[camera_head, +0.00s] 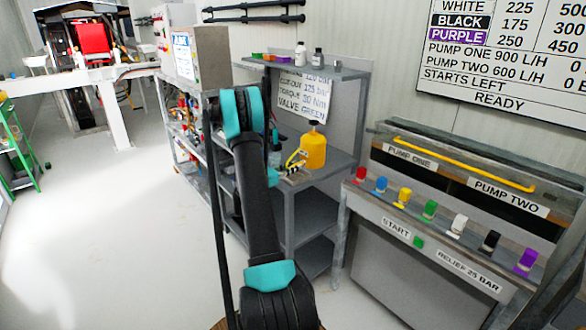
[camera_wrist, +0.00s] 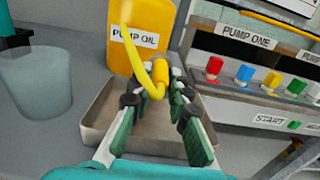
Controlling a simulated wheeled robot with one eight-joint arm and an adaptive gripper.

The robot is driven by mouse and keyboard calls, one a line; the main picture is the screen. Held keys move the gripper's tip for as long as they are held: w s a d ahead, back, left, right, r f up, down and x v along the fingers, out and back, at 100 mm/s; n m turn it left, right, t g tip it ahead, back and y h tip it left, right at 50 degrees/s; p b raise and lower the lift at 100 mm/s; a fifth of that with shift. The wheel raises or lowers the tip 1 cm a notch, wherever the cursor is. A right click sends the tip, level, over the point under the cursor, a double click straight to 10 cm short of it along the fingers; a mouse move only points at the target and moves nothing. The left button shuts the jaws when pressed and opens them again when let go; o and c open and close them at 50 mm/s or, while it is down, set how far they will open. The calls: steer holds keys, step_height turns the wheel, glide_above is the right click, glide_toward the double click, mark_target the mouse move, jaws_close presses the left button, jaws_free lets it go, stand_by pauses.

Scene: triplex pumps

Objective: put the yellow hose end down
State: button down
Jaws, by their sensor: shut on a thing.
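The yellow hose end (camera_wrist: 160,78) is held between the fingertips of my gripper (camera_wrist: 157,103) in the wrist view. Its thin yellow hose curves up from it in front of the oil jug. A shallow metal tray (camera_wrist: 97,118) lies below and around the fingers. I cannot tell whether the hose end touches the tray. In the head view my gripper (camera_head: 296,164) is small, beside the jug on the grey bench, and the hose end is hard to make out there.
The yellow jug labelled PUMP OIL (camera_wrist: 165,25) stands just behind the tray; it also shows in the head view (camera_head: 313,150). A translucent container (camera_wrist: 35,82) stands left of the tray. The pump panel (camera_head: 440,225) with coloured knobs is to the right.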

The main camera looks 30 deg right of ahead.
steer(key=shift+f, duration=0.6)
steer(key=c, duration=1.4)
jaws_free()
steer(key=shift+c, duration=0.2)
steer(key=shift+r, duration=0.1)
